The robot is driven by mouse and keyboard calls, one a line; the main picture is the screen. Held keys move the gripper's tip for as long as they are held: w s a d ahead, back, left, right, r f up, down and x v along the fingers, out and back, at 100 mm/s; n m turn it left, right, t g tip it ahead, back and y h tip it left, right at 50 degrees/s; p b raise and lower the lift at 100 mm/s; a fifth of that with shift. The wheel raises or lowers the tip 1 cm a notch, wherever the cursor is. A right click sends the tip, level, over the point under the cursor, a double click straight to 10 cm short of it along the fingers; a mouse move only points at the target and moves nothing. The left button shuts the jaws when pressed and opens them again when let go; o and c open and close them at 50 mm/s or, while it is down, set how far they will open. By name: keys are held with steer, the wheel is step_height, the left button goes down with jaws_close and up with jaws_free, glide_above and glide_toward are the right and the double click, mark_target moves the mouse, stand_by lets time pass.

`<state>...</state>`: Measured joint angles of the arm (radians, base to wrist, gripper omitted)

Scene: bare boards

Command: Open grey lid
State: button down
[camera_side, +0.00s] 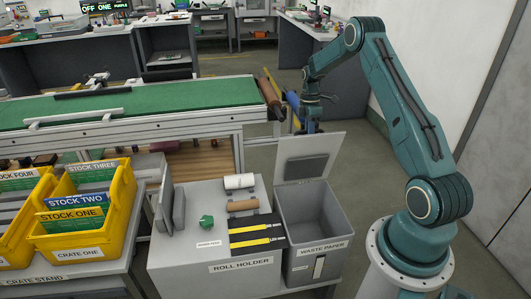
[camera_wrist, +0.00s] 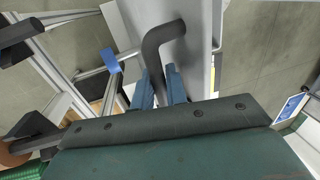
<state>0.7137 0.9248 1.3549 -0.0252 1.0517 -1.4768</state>
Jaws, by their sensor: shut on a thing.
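The grey lid (camera_side: 322,145) stands raised at the back edge of the grey waste paper bin (camera_side: 316,222), so the bin's mouth is uncovered. The lid also shows as a pale grey panel in the wrist view (camera_wrist: 199,70). My gripper (camera_side: 309,128) is at the lid's top edge in the side view. In the wrist view its two blue fingers (camera_wrist: 160,82) are shut on the lid's dark bent handle (camera_wrist: 163,34). In the side view the handle is hard to make out behind the lid.
A grey roll holder (camera_side: 185,240) stands left of the bin, with a white roll (camera_side: 239,182), a brown roll (camera_side: 243,205) and a green piece (camera_side: 206,221) on it. A green conveyor (camera_side: 170,102) runs behind. Yellow crates (camera_side: 95,240) stand at the left.

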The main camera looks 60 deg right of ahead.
steer(key=w+d, duration=0.4)
steer(key=w, duration=0.1)
steer(key=shift+d+f, duration=0.2)
stand_by(0.3)
steer(key=shift+w, duration=0.1)
stand_by(0.3)
steer(key=c, duration=1.4)
jaws_free()
steer(key=shift+d, duration=0.1)
steer(key=shift+r, duration=0.1)
steer(key=shift+d+r, duration=0.1)
steer(key=shift+r, duration=0.05)
step_height(320, 180, up, 7)
steer(key=w, duration=0.1)
steer(key=shift+d, duration=0.45)
